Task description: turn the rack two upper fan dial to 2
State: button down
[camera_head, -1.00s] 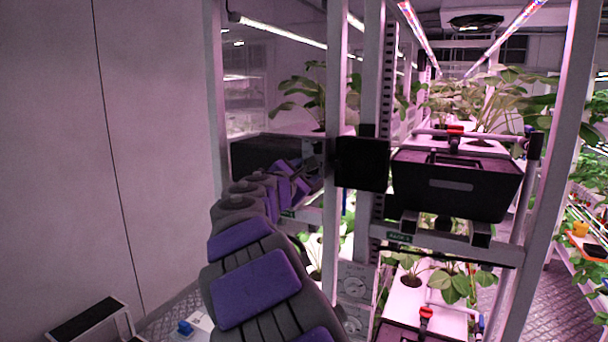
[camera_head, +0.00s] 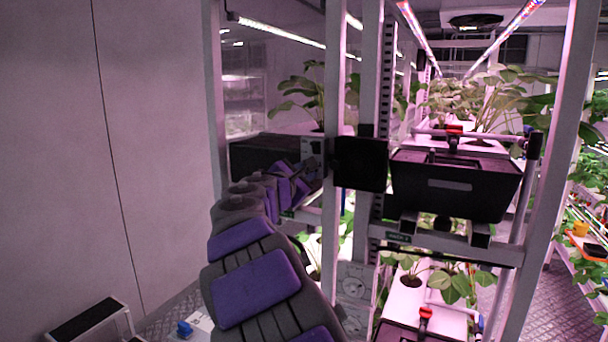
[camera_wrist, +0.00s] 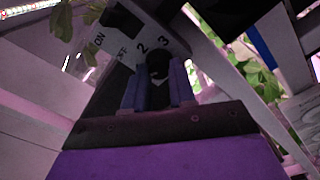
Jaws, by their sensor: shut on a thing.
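My gripper (camera_wrist: 158,92) is shut on a round black dial knob (camera_wrist: 158,64) in the wrist view, one finger on each side. The plate appears tilted in this view, with 2 and 3 just above the knob. The knob's pointer cannot be made out. In the head view my arm reaches to a pale panel (camera_head: 313,146) behind a rack post; the fingers and knob are too small or hidden to make out there.
Rack posts (camera_head: 335,110) stand close to the right of my arm. A black box (camera_head: 361,164) and a black planter tub (camera_head: 455,190) are on the rack. Lower dial panels (camera_head: 353,282) are below. A plain wall (camera_head: 90,150) is on the left.

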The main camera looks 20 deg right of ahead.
jog(key=m+b, duration=0.7)
jog(key=m, duration=0.1)
jog(key=shift+w+f, duration=0.1)
jog(key=shift+f, duration=0.05)
jog(key=shift+m+b, duration=1.4)
jog(key=shift+m, duration=0.5)
jog(key=shift+h, duration=0.3)
jog(key=c, duration=0.9)
grip_release()
jog(key=shift+r, duration=0.2)
